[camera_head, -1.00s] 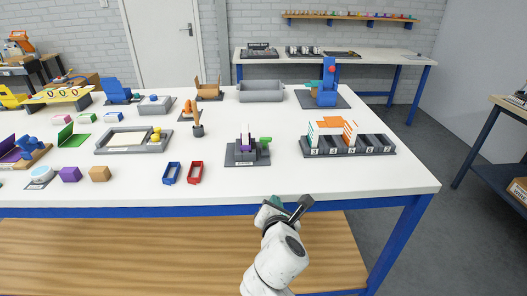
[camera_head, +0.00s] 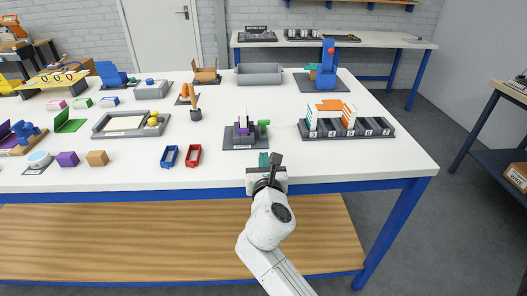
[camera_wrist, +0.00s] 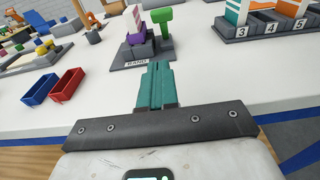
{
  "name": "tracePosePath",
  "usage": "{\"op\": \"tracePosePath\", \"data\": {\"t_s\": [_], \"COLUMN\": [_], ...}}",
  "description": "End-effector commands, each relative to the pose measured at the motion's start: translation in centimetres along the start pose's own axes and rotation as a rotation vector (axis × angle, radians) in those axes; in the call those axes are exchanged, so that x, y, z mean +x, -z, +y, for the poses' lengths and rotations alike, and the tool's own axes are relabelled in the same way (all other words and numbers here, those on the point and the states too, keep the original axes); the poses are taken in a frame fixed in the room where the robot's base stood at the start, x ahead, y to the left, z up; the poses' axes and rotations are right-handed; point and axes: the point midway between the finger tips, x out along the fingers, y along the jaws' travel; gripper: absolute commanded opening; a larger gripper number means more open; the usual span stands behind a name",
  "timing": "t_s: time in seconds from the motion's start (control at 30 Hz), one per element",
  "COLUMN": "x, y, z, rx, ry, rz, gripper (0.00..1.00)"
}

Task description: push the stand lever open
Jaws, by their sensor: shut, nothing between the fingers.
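A dark grey stand (camera_head: 232,141) sits on the white table, with a purple part (camera_head: 243,127) and a green lever (camera_head: 263,123) on its right side. The green T-shaped lever (camera_wrist: 166,20) is upright there, right of the purple part (camera_wrist: 136,36). My gripper (camera_head: 264,159) is at the table's front edge, nearer than the stand and apart from it. In the wrist view its teal fingers (camera_wrist: 158,68) are together and empty, pointing toward the stand.
A blue tray (camera_head: 169,157) and a red tray (camera_head: 193,155) lie left of my gripper. A numbered grey rack (camera_head: 376,129) with orange, green and white parts stands to the right. A blue device (camera_head: 328,60) stands farther back. The table between my gripper and the stand is clear.

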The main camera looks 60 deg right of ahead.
Motion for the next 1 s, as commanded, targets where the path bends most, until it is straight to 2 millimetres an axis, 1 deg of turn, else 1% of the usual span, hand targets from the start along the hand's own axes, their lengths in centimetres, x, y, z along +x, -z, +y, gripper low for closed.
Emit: {"op": "tracePosePath", "data": {"t_s": [0.03, 0.43, 0.5, 0.63, 0.8, 1.0], "x": [0.9, 8.7, 9.4, 10.4, 11.1, 11.2], "y": [-0.1, -0.1, -1.3, -2.3, -2.8, -2.9], "z": [-0.1, -0.1, -0.1, -0.1, -0.1, -0.1], "rx": [0.001, 0.002, 0.002, 0.001, 0.001, 0.0], "ry": [0.003, 0.004, 0.002, 0.002, 0.001, 0.001], "rz": [-0.001, -0.001, -0.003, -0.002, 0.0, 0.0], "gripper": [0.0, 0.0, 0.0, 0.0, 0.0, 0.0]}}
